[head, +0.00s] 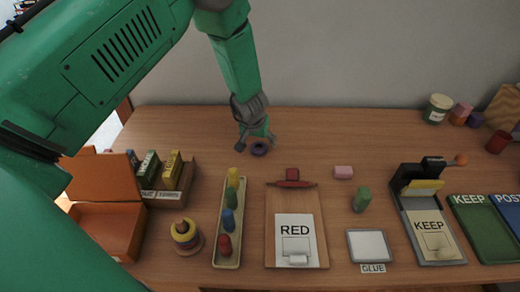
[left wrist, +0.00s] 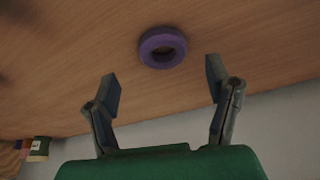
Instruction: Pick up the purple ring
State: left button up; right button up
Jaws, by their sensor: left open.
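My left gripper (head: 256,138) is just above and behind the ring in the head view. In the left wrist view the left gripper (left wrist: 162,80) has its two fingers spread wide with nothing between them. The fingers look apart from the ring. My right gripper is not in view.
A long tray (head: 229,262) with several coloured pegs stands in front of the ring. A clipboard labelled RED (head: 272,225) lies to its right. A stacking-ring toy (head: 186,236) and an open orange box (head: 104,228) are front left. The table right of the ring is fairly clear.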

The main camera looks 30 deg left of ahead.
aim_at(259, 146)
pick_arm(q)
jog(key=x, duration=0.5)
jog(key=shift+s+a, duration=0.15)
jog(key=shift+a, duration=0.15)
jog(key=shift+d+r, duration=0.15)
jog(key=shift+c, duration=1.2)
jog(key=shift+d, duration=0.1)
jog(key=c, duration=0.7)
